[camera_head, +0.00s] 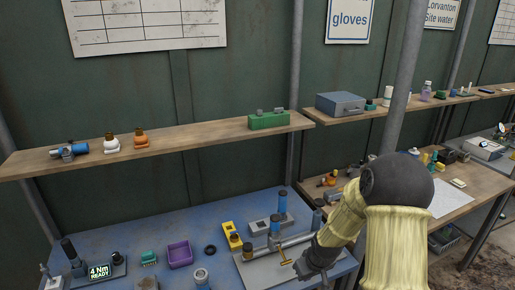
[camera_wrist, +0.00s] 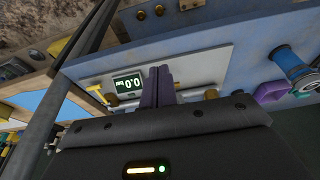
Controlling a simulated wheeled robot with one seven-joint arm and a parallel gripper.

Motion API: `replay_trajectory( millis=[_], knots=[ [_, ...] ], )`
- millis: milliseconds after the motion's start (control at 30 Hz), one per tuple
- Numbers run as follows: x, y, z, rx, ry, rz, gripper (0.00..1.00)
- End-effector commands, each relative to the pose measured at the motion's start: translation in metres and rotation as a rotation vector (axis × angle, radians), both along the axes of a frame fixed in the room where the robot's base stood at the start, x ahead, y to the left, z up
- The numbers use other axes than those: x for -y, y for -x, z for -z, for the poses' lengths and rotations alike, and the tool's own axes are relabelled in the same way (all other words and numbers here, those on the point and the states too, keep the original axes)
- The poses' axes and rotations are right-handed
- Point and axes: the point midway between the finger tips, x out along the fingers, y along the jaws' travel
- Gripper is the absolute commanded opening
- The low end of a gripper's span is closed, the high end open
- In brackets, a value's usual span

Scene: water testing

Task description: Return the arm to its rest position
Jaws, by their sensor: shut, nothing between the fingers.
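My arm reaches in from the lower right of the head view, its yellowish sleeve and dark joint bent over the right end of the blue bench (camera_head: 110,238). My gripper (camera_head: 302,270) is low at the bench's right part, beside a brass tap-like handle (camera_head: 285,258) on a grey pipe fitting; whether they touch I cannot tell. In the wrist view the two purple-grey fingers (camera_wrist: 161,82) are together with nothing between them. A small display (camera_wrist: 128,84) reading about 0.0 shows just left of the fingers, on a pale panel.
A wooden shelf (camera_head: 190,141) holds a green box (camera_head: 268,119) and small fittings. A grey post (camera_head: 407,75) stands near my arm. On the bench are a purple tray (camera_head: 180,253), a yellow block (camera_head: 231,235) and a torque display (camera_head: 99,271). The right bench holds papers (camera_head: 450,199).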

Motion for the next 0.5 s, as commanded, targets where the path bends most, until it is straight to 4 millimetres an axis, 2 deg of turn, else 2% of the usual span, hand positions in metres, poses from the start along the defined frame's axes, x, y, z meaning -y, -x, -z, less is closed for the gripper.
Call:
replay_trajectory(
  millis=[167,300,500],
  knots=[
    [-0.008,0.032,-0.042,-0.013,0.030,0.052,0.00],
    [-0.013,0.067,-0.075,-0.026,0.044,0.119,0.00],
    [-0.019,0.121,-0.112,-0.037,0.033,0.227,0.00]
  ],
)
